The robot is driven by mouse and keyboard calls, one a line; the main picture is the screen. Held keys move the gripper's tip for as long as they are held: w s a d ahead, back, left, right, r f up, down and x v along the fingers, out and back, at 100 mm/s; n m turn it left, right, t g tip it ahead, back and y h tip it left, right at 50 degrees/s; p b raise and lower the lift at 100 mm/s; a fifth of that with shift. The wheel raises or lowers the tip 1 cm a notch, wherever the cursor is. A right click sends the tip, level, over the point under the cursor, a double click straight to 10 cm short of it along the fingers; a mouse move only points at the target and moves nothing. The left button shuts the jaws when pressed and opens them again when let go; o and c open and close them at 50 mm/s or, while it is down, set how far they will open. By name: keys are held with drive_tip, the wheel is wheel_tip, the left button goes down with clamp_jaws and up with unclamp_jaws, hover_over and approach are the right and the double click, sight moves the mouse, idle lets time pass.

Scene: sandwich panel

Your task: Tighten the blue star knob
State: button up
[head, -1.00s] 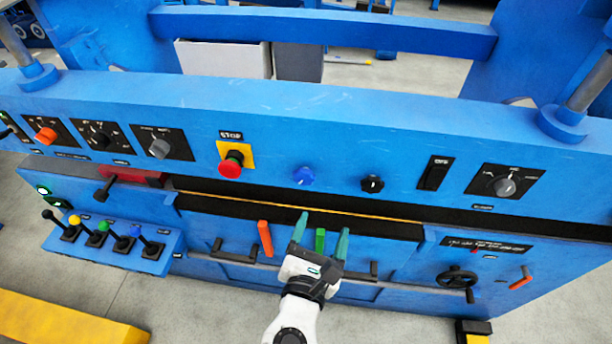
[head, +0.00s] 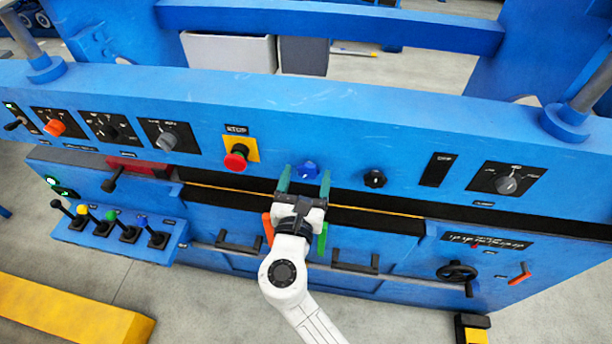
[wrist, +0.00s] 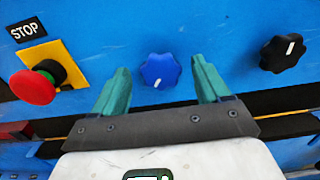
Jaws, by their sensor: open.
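The blue star knob (head: 307,170) sits on the blue front panel, between the red stop button and a black star knob. In the wrist view the blue star knob (wrist: 160,70) shows a white mark on its face, low and slightly left of its centre. My gripper (head: 305,180) is open, its green fingers pointing at the panel. In the wrist view my gripper (wrist: 160,88) has one finger on each side of the knob, with gaps visible on both sides. I cannot tell how far the fingertips are from the panel.
A red stop button (wrist: 34,86) on a yellow plate is left of the knob, and a black star knob (wrist: 282,53) is to the right. Below are an orange handle (head: 268,228), a green handle (head: 322,238) and black bar handles (head: 355,262). Bare blue panel surrounds the knob.

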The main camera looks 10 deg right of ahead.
drive_tip(key=shift+w+d, duration=0.1)
drive_tip(key=shift+w, duration=0.1)
drive_tip(key=c, duration=1)
drive_tip(key=shift+o, duration=0.2)
drive_tip(key=shift+f, duration=0.1)
